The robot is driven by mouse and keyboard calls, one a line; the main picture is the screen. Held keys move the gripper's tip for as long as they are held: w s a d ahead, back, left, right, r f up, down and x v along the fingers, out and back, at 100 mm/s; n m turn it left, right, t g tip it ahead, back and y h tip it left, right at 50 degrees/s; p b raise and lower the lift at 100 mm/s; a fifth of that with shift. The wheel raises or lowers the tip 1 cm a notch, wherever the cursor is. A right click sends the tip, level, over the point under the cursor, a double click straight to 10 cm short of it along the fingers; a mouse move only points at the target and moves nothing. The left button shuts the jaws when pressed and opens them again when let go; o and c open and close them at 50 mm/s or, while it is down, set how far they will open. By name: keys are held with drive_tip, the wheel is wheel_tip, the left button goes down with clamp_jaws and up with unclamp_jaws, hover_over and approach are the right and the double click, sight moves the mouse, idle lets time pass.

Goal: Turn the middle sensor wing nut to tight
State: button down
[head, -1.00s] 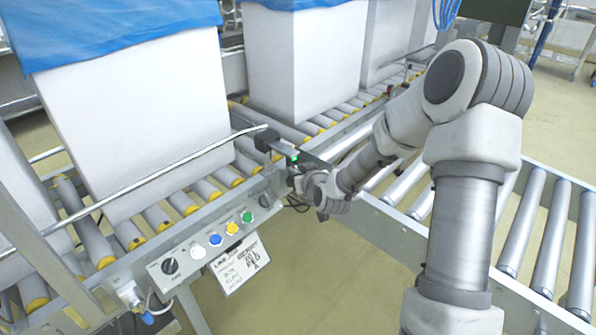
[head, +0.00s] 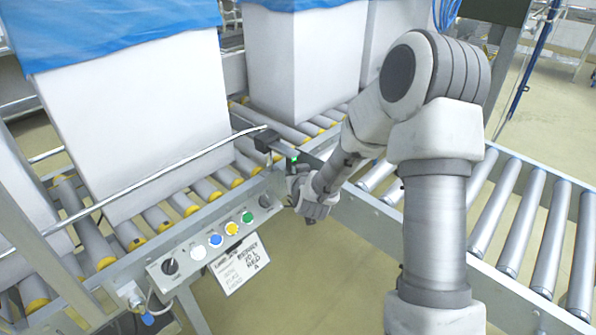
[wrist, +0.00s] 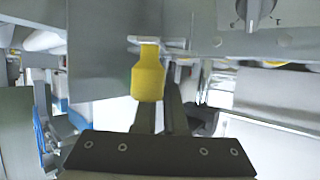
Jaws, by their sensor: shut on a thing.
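My gripper (head: 296,178) is at the conveyor's side rail, just below the sensor with a green light (head: 294,160). In the wrist view my gripper's dark fingers (wrist: 162,108) reach up to a yellow tab (wrist: 148,78), which appears to be the wing nut, and are shut on it. The tab hangs down from a pale bracket at the grey plate. The finger contact is partly hidden by the tab. In the head view my wrist and hand hide the nut.
A grey knob (wrist: 262,12) with a "T" mark beside it shows at upper right in the wrist view. A button panel (head: 215,240) with a hanging sign (head: 243,265) is left of my gripper. White boxes with blue liners (head: 130,120) stand on the rollers.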

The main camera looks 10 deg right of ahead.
drive_tip(key=m+h+p, duration=0.1)
drive_tip(key=m+h, duration=0.1)
drive_tip(key=m+g+h+p, duration=0.1)
drive_tip(key=h, duration=0.1)
drive_tip(key=shift+a+r+m, duration=0.15)
drive_tip(key=shift+a+m, duration=0.05)
drive_tip(key=shift+m, duration=0.2)
drive_tip(key=m+g+h+p, duration=0.2)
drive_tip(key=p, duration=0.1)
drive_tip(key=m+g+h+p, duration=0.1)
drive_tip(key=m+h+p, duration=0.2)
drive_tip(key=shift+d+r+g, duration=0.1)
drive_tip(key=shift+g, duration=0.3)
drive_tip(key=m+g, duration=0.1)
drive_tip(key=m+g+h+p, duration=0.2)
drive_tip(key=m, duration=0.1)
drive_tip(key=shift+f+g, duration=0.25)
drive_tip(key=shift+g, duration=0.05)
drive_tip(key=shift+d+m+g+h, duration=0.1)
drive_tip(key=shift+m+g+h, duration=0.5)
drive_tip(key=shift+m+g, duration=0.9)
drive_tip(key=shift+g, duration=0.2)
drive_tip(key=c, duration=1)
unclamp_jaws()
